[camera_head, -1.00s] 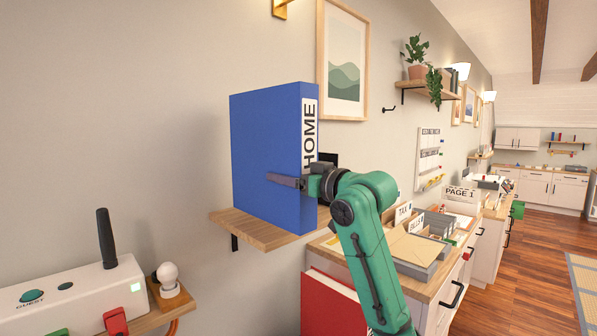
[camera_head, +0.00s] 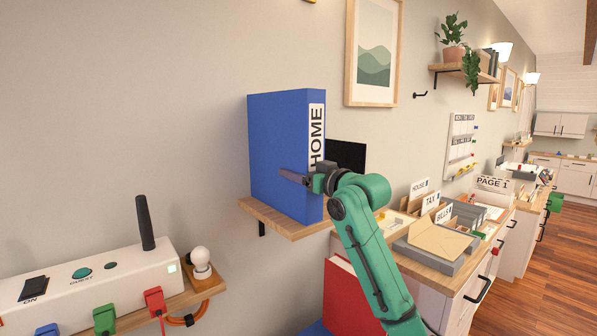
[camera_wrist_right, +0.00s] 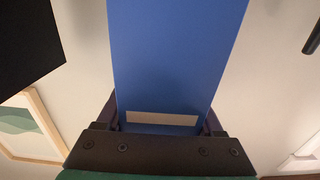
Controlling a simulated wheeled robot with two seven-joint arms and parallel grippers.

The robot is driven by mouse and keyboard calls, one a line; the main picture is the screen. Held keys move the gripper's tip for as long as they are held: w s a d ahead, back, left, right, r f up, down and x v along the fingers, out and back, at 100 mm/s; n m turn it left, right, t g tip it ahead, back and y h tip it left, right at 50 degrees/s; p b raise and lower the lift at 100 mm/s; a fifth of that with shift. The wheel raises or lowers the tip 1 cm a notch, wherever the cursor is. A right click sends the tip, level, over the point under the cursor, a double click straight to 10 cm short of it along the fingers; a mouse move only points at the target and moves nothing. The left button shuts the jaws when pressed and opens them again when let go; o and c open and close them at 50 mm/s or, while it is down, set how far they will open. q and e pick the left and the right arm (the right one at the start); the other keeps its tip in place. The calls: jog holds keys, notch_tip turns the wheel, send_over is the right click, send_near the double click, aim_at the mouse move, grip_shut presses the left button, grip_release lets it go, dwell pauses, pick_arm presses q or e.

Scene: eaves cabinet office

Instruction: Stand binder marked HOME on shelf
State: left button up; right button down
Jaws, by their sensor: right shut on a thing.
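The blue binder (camera_head: 280,150) stands upright at the wooden wall shelf (camera_head: 285,226), its white spine label reading HOME facing right. Its lower edge meets the shelf board in the head view; I cannot tell whether it touches the board. My right gripper (camera_head: 308,178) is shut on the binder, with one dark finger along its broad face near mid-height. In the right wrist view the blue binder (camera_wrist_right: 178,60) fills the space between the fingers (camera_wrist_right: 160,120). My left gripper is not in view.
A white router box (camera_head: 100,282) with coloured plugs and a bulb (camera_head: 201,261) sit on a lower left shelf. A dark screen (camera_head: 346,155) is behind the binder. A red binder (camera_head: 345,300) is below. A desk with trays (camera_head: 440,258) lies right.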

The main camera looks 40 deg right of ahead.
jog(key=shift+s+r, duration=0.1)
jog(key=shift+r, duration=0.1)
grip_release()
jog(key=shift+a+f, duration=0.1)
jog(key=s+b, duration=0.7)
jog(key=s, duration=0.7)
jog(key=shift+s+a, duration=0.15)
jog(key=shift+s, duration=0.25)
